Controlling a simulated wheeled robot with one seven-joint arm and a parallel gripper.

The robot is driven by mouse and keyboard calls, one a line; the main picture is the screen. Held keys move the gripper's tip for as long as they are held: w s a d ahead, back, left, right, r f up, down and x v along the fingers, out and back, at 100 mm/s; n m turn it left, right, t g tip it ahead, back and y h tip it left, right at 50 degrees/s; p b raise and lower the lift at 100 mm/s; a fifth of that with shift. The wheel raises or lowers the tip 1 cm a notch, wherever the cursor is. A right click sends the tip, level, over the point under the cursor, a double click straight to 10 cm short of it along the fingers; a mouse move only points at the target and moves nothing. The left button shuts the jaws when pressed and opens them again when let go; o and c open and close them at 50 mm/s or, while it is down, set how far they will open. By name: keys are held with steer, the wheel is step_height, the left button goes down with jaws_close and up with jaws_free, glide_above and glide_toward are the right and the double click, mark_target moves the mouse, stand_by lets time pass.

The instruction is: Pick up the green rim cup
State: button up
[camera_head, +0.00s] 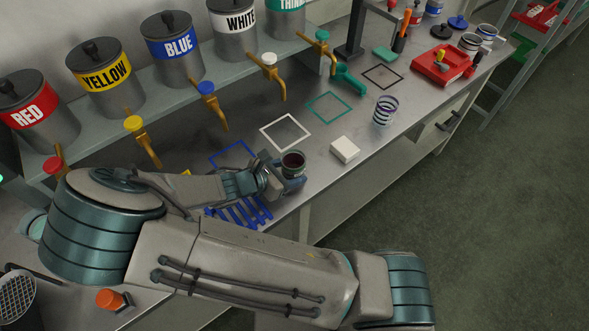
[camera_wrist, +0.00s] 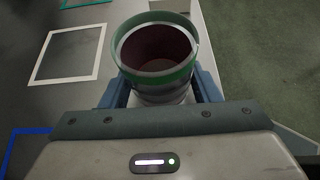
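The green rim cup (camera_wrist: 155,87) is upright between the two fingers of my gripper (camera_wrist: 161,92) in the wrist view. It has a green band around its rim, a pale body and a dark red inside. One finger lies close along each side, and I cannot tell whether both press on it. In the head view the cup (camera_head: 292,164) shows at the end of my arm near the counter's front edge, with my gripper (camera_head: 290,178) around it. Its base is hidden, so I cannot tell whether it rests on the counter.
A white block (camera_head: 345,149) and a striped cup (camera_head: 385,110) stand on the counter to the right. A blue rack (camera_head: 240,213) lies close by my gripper. Paint cans with taps line the back. A red tray (camera_head: 441,65) and mugs stand farther right.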

steer(key=c, duration=0.4)
